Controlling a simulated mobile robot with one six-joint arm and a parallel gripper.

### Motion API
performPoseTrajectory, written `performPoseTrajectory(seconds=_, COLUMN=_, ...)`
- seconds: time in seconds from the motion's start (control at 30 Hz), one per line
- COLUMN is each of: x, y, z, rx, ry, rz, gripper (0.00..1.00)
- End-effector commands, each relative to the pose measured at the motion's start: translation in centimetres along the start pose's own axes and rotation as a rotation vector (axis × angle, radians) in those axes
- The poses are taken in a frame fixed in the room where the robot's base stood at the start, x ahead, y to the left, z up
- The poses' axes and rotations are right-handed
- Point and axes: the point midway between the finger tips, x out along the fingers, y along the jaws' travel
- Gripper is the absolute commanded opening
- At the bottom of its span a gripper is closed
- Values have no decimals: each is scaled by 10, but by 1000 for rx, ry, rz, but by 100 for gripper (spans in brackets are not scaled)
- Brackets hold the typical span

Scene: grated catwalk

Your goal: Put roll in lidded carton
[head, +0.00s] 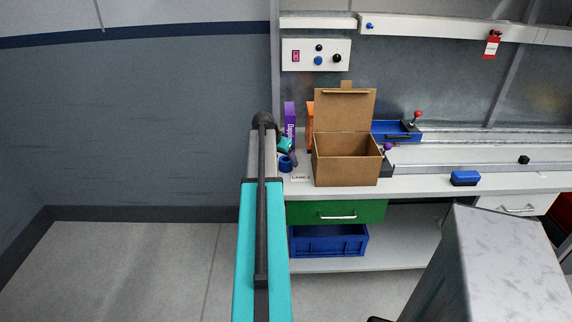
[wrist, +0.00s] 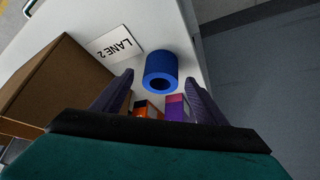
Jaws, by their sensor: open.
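A blue roll (wrist: 161,66) with a hole through it stands on the white bench in the wrist view. In the head view the roll (head: 286,163) is at the bench's left end. My gripper (wrist: 162,84) is open and empty, its two dark fingers on either side of the roll's line but apart from it. In the head view my gripper (head: 286,146) is near the roll, partly hidden by my arm. The brown carton (head: 345,161) stands to the right with its lid (head: 345,108) raised. The carton's wall (wrist: 52,82) shows at left in the wrist view.
A purple box (head: 289,113) and an orange box (head: 310,112) stand behind the roll. A "LANE 2" label (wrist: 116,44) lies beside it. A blue tray (head: 396,131) and a blue block (head: 465,178) are farther right. The bench front right of the carton has free room.

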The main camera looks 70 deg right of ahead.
Motion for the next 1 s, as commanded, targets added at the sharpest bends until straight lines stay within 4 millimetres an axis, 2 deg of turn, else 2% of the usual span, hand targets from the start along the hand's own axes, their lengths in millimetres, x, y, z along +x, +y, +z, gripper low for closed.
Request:
performPoseTrajectory(seconds=0.3, x=30, y=-1, z=-1, rx=0, ry=-1, rz=1, gripper=66)
performPoseTrajectory(seconds=0.93, x=32, y=0, z=0, rx=0, ry=0, rz=0, gripper=66)
performPoseTrajectory(seconds=1.0, x=32, y=0, z=0, rx=0, ry=0, rz=0, gripper=54)
